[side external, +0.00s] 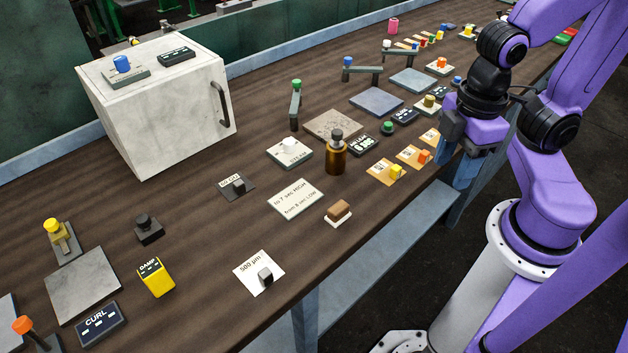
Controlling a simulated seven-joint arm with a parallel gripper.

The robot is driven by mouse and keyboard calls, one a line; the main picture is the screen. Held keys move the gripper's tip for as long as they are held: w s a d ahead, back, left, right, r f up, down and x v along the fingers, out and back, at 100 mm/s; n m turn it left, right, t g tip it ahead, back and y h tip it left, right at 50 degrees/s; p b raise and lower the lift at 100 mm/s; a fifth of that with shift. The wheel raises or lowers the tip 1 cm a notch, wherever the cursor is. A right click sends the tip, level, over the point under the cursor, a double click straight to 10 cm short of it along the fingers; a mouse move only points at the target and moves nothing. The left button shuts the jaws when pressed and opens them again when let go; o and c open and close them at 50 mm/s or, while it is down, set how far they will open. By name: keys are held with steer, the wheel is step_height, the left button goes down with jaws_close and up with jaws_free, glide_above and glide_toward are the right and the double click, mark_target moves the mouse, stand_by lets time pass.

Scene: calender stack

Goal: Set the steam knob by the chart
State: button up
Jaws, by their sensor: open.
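A cream card (295,201) with printed lines reading "to 7 sec HIGH" and "from 8 sec LOW" lies flat mid-table. Behind it is a pale plate (284,158) with a white round knob (290,144); its lettering is too small to read surely, so I cannot confirm it is the steam knob. A blue knob (122,63) sits on a plate atop the white box at the left. My gripper (460,166) is open, pointing down at the table's right edge, well right of the card and the white knob. Nothing shows between its fingers.
A brown bottle (336,155) stands right of the white knob. Lever posts, including one with a green top (296,101), rise behind it. Orange cards with small blocks (397,171) lie near my gripper. A white box (160,110) with a handle stands at back left.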

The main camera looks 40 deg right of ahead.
stand_by(0.8)
steer(key=shift+o, duration=0.7)
step_height(320, 180, up, 2)
steer(key=n, duration=0.9)
glide_above(288, 141)
step_height(288, 141, down, 16)
steer(key=shift+s+f, duration=0.1)
steer(key=shift+f, duration=0.05)
steer(key=c, duration=1.1)
